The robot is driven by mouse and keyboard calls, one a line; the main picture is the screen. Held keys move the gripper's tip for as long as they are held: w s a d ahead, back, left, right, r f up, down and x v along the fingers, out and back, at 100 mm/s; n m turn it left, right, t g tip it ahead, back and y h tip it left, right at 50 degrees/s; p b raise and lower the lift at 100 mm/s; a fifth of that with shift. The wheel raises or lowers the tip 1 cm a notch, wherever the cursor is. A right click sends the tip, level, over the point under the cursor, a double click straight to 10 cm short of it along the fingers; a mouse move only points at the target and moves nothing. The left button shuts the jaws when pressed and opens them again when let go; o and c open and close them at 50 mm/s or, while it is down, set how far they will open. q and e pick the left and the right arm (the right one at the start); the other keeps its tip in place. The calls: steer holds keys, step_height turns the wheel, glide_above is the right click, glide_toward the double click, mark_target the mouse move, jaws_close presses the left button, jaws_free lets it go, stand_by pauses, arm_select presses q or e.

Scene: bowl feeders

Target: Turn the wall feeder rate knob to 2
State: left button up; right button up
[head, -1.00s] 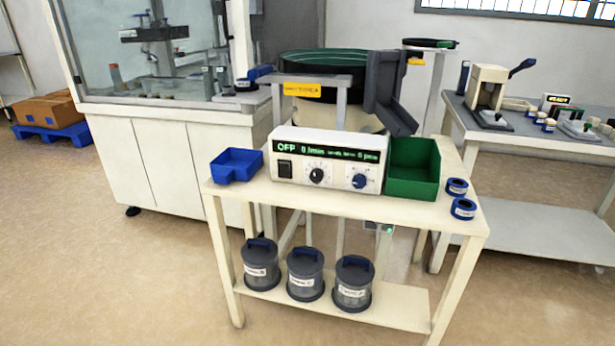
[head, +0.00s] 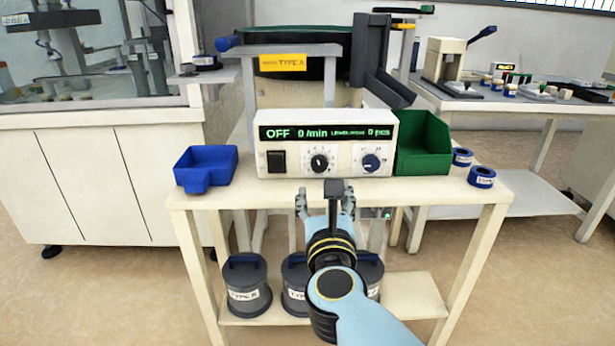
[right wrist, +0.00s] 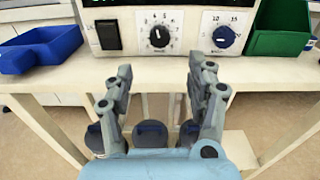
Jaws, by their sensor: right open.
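A cream controller box (head: 296,172) stands on the bench in front of the bowl feeder. Its green display (head: 330,133) reads OFF, 0 /min and 0 pcs. It carries a black rocker switch (head: 275,160), a black dial knob (head: 319,162) and a blue dial knob (head: 371,162). The black knob (right wrist: 159,37) and blue knob (right wrist: 223,37) also show in the right wrist view. The exact pointer settings are too small to read surely. My right gripper (head: 325,198) is open and empty, in front of the bench edge, below the knobs and apart from them. My left gripper is out of view.
A blue bin (head: 207,160) stands left of the controller and a green bin (head: 424,150) right of it. Two blue-rimmed rolls (head: 481,177) lie at the bench's right. Lidded canisters (head: 246,284) stand on the lower shelf. The bench top's front strip (head: 420,187) is clear.

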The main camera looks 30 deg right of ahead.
mark_target(319, 166)
steer(key=x, duration=1)
steer(key=shift+w+d, duration=0.15)
steer(key=shift+w, duration=0.2)
steer(key=c, duration=1.1)
